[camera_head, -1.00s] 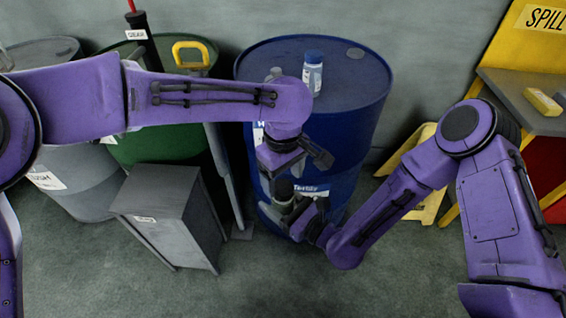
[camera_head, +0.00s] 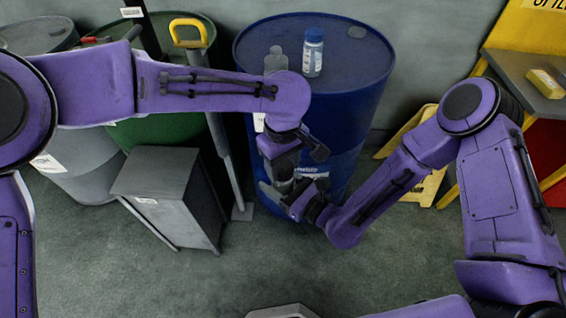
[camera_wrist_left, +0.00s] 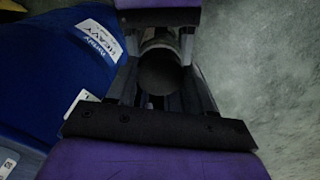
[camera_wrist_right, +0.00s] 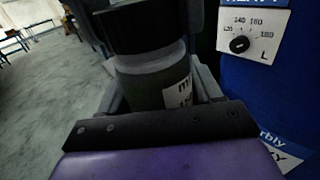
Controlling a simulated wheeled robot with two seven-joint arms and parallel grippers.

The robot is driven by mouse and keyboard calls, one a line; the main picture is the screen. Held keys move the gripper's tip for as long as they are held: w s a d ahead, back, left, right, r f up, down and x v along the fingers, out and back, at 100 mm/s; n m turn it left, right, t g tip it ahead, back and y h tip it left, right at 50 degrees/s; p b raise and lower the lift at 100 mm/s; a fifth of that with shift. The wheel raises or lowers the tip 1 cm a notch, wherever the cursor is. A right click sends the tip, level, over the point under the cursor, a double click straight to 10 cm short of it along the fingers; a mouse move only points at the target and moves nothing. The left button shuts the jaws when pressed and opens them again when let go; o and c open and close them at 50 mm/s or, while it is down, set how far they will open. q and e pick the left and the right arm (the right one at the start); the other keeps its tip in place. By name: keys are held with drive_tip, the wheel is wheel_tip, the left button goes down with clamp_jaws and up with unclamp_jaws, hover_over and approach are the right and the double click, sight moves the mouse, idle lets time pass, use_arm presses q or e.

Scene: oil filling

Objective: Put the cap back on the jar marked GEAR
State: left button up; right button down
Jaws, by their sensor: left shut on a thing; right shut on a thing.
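My right gripper (camera_head: 290,193) is shut on a jar (camera_wrist_right: 150,85) with a green-grey body and a partly visible white label; I cannot read GEAR on it. The black cap (camera_wrist_right: 150,24) sits at the jar's mouth in the right wrist view. My left gripper (camera_head: 288,168) is directly above my right one and shut on the cap, which shows as a dark disc (camera_wrist_left: 160,72) between its fingers in the left wrist view. The cap looks in line with the jar and touching it, but I cannot tell whether it is screwed down. The grippers largely hide both in the head view.
A blue drum (camera_head: 345,95) stands just behind the grippers. On its top are a blue-capped bottle (camera_head: 312,55) and a clear bottle (camera_head: 275,60). A grey box (camera_head: 160,175) stands at left, a yellow stand (camera_head: 425,190) at right. The floor in front is open.

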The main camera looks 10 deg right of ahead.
use_arm(q)
drive_tip(key=m, duration=1)
drive_tip(key=shift+d+m, duration=0.1)
drive_tip(key=shift+m, duration=0.2)
drive_tip(key=m, duration=0.9)
drive_tip(key=shift+m, duration=0.3)
drive_tip(key=m, duration=1.7)
drive_tip(key=shift+f, duration=0.1)
drive_tip(key=m, duration=0.6)
drive_tip(key=o, duration=1.2)
